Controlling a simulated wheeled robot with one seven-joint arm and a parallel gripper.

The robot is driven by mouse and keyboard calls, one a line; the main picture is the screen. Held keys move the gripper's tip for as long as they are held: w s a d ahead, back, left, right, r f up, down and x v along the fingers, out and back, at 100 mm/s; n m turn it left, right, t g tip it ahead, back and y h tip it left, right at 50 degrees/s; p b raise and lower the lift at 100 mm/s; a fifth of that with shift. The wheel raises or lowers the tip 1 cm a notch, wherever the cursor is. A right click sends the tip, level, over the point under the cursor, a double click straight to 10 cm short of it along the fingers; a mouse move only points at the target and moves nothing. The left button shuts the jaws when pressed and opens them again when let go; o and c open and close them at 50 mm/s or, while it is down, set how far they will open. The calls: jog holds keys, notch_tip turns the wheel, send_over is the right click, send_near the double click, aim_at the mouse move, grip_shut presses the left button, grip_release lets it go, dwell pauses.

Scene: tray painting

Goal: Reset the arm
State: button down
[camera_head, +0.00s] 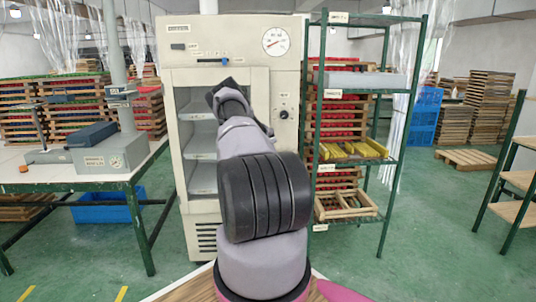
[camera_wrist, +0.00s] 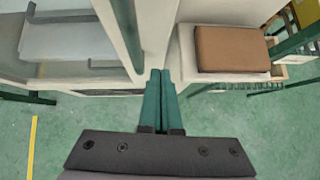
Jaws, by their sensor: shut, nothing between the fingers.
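My gripper (camera_wrist: 161,72) shows in the wrist view with its two dark green fingers side by side and shut, nothing between them. The fingers point away over the green floor. In the camera_head view my arm rises from the bottom centre in front of the cream cabinet (camera_head: 230,32). The dark end of my arm shows before the cabinet's open compartment, where several shelves (camera_head: 203,147) are visible. The gripper's fingers cannot be made out clearly there, and my arm hides part of the compartment.
A workbench (camera_head: 80,178) with a grey device (camera_head: 110,153) stands left. A green-framed rack (camera_head: 402,125) holding yellow pieces (camera_head: 352,150) stands right of the cabinet. In the wrist view, a brown slab (camera_wrist: 232,48) lies on a pale surface to the right.

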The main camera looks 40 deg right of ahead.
jog(key=s+a+r+m, duration=0.1)
jog(key=a+r+m, duration=0.25)
jog(key=r, duration=0.45)
jog(key=s+a+r+m+h, duration=0.1)
jog(key=a+r+m, duration=0.25)
jog(key=r, duration=0.35)
jog(key=s+a+r+m, duration=0.15)
jog(key=a+r, duration=0.25)
jog(key=r, duration=0.4)
jog(key=s+a+r+m, duration=0.4)
jog(key=a+r+m, duration=0.6)
jog(key=a+r, duration=0.25)
jog(key=s+a+r+m+t+y, duration=0.1)
jog(key=s+a+r+m+y, duration=0.35)
jog(key=a, duration=0.75)
jog(key=s+a+r+m+y, duration=0.3)
jog(key=s+a+m, duration=0.5)
jog(key=s+a, duration=1.9)
jog(key=shift+a+y, duration=0.55)
jog(key=shift+y, duration=0.3)
